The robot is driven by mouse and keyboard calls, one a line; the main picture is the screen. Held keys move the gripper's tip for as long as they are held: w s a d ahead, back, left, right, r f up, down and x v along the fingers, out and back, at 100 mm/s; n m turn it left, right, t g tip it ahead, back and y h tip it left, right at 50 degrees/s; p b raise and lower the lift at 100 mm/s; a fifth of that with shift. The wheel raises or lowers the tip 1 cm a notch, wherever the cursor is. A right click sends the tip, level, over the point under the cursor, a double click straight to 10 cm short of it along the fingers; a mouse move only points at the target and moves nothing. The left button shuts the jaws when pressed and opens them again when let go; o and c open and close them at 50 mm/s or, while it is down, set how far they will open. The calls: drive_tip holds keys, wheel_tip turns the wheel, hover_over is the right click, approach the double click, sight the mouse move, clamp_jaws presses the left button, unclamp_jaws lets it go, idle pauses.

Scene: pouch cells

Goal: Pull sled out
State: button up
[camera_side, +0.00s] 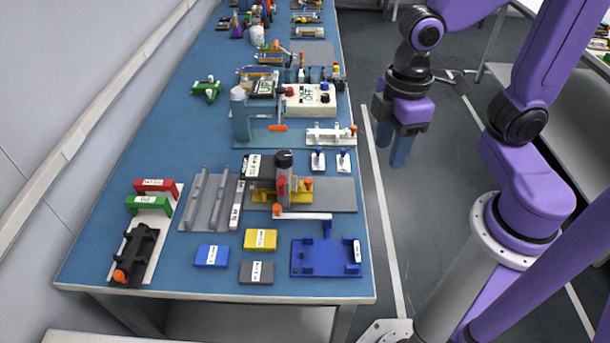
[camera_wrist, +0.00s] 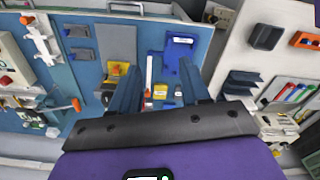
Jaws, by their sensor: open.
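My gripper (camera_side: 400,155) hangs off the table's right side, above the floor, fingers pointing down. In the wrist view its two blue fingers (camera_wrist: 160,88) are apart with nothing held between them. I cannot tell for sure which part is the sled. A white slide piece with an orange knob (camera_side: 331,135) lies on a blue-grey base near the table's right edge. A press with a dark cylinder and a yellow base (camera_side: 266,193) stands nearer the camera. A black slide with an orange knob (camera_side: 137,250) sits on a white plate at the front left.
A blue fixture (camera_side: 326,257) lies at the front right of the blue table (camera_side: 90,262). Blue, yellow (camera_side: 260,239) and dark grey (camera_side: 257,272) blocks lie beside it. A control box (camera_side: 308,100) stands farther back. The floor around my gripper is clear.

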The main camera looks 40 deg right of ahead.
drive_tip(key=w+a+f, duration=0.1)
drive_tip(key=w+a, duration=0.1)
drive_tip(key=w, duration=0.8)
approach(309, 181)
drive_tip(key=shift+m, duration=0.3)
drive_tip(key=f, duration=0.8)
drive_tip(key=shift+w+a+f, duration=0.1)
drive_tip(key=shift+w+f, duration=0.05)
drive_tip(key=shift+w, duration=0.15)
drive_tip(key=shift+s, duration=0.1)
clamp_jaws()
